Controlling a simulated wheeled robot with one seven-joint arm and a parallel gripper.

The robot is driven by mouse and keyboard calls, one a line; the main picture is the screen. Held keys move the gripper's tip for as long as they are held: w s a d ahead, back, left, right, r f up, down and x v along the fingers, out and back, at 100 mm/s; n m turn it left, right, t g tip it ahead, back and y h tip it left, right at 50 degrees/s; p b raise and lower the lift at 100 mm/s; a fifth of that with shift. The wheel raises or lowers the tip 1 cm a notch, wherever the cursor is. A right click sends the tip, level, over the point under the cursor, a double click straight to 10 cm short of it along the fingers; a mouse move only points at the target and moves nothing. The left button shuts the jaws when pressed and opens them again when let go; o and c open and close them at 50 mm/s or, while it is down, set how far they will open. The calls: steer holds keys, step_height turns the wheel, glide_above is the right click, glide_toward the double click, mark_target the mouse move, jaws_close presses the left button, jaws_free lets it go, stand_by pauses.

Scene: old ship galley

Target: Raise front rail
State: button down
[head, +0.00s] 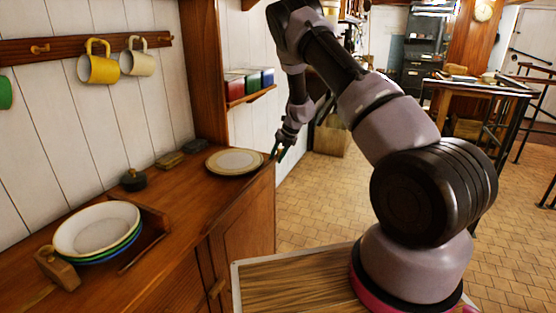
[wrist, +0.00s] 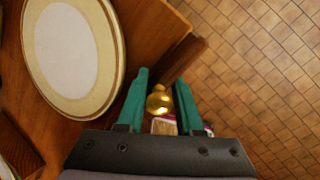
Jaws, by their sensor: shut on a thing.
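In the wrist view, my gripper (wrist: 160,80) has its two green fingers on either side of a round brass knob (wrist: 159,101), shut on it. A dark wooden strip (wrist: 186,58), which looks like the front rail, lies beyond the fingertips along the counter's edge. How the knob joins it is hidden. In the head view, my gripper (head: 281,150) is at the counter's far front corner, right of a cream plate (head: 235,161). The knob and rail are not clear there. The plate also shows close to the left finger in the wrist view (wrist: 70,50).
The wooden counter (head: 195,205) also holds stacked bowls (head: 97,230) in a wooden rack and a dark lidded pot (head: 133,180). Mugs (head: 98,68) hang on the wall above. A small shelf (head: 250,96) holds coloured tins.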

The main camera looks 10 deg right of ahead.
steer(key=g+h, duration=0.1)
steer(key=h, duration=0.1)
steer(key=a+g+h, duration=0.1)
steer(key=shift+w+r+g+h, duration=0.3)
steer(key=shift+w+r, duration=0.05)
steer(key=shift+w, duration=0.05)
steer(key=shift+a, duration=0.15)
stand_by(0.3)
steer(key=c, duration=0.6)
jaws_free()
step_height(320, 180, up, 11)
steer(key=shift+f, duration=0.15)
